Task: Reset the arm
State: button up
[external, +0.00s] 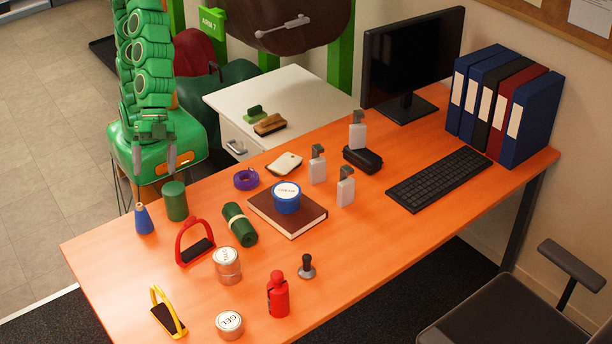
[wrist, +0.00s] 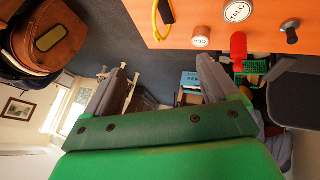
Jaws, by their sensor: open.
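My green arm is folded upright at the far left of the external view, off the left end of the orange desk (external: 110,250). My gripper (external: 155,172) points down there, its two grey fingers apart, behind the blue cone and green cylinder in the picture. In the wrist view my gripper (wrist: 163,75) is open with nothing between its fingers. Beyond them lie dark floor and blurred room furniture. The desk edge (wrist: 205,17) crosses the top of that view, clear of the fingers.
Near the arm stand a blue cone (external: 144,220), a green cylinder (external: 174,201) and a red stirrup (external: 195,243). A white drawer cabinet (external: 295,95) adjoins the desk.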

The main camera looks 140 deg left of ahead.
jog(key=s+a+g+y, duration=0.1)
jog(key=s+a, duration=0.4)
jog(key=s, duration=0.5)
jog(key=s+a+f+g+y, duration=0.1)
jog(key=s+a+g, duration=0.2)
jog(key=s+a, duration=0.3)
jog(key=s+a+g+y, duration=0.2)
jog(key=s+a, duration=0.3)
jog(key=s, duration=1.1)
jog(key=shift+a+f+g, duration=0.2)
jog(key=shift+f+g, duration=0.15)
jog(key=shift+g, duration=0.15)
jog(key=shift+s, duration=0.1)
